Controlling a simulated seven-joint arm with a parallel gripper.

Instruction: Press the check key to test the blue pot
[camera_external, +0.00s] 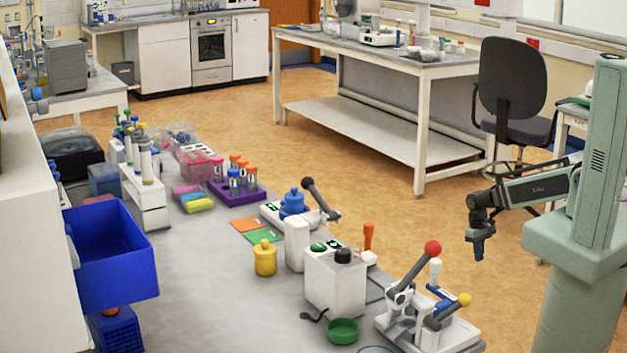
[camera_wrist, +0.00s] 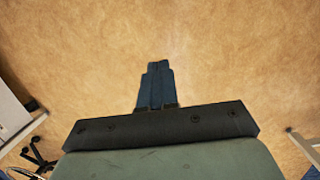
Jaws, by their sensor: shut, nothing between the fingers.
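The blue pot (camera_external: 291,204) sits upright on a low white device (camera_external: 272,214) on the grey bench; a dark lever (camera_external: 320,198) rises beside it. I cannot tell for sure which key is the check key. A green round key or cap (camera_external: 318,247) shows near the white box (camera_external: 335,285) with a black knob (camera_external: 343,256). My gripper (camera_external: 478,252) hangs at the right, over the floor and well apart from the bench things. In the wrist view its fingers (camera_wrist: 158,68) are together and empty, over bare floor.
A yellow pot (camera_external: 265,260) stands in front of the blue pot. A lever unit with a red ball (camera_external: 432,248) and a green bowl (camera_external: 343,331) are at the bench's near end. A purple rack (camera_external: 238,193) and blue bin (camera_external: 115,262) are further left. Open floor separates gripper and bench.

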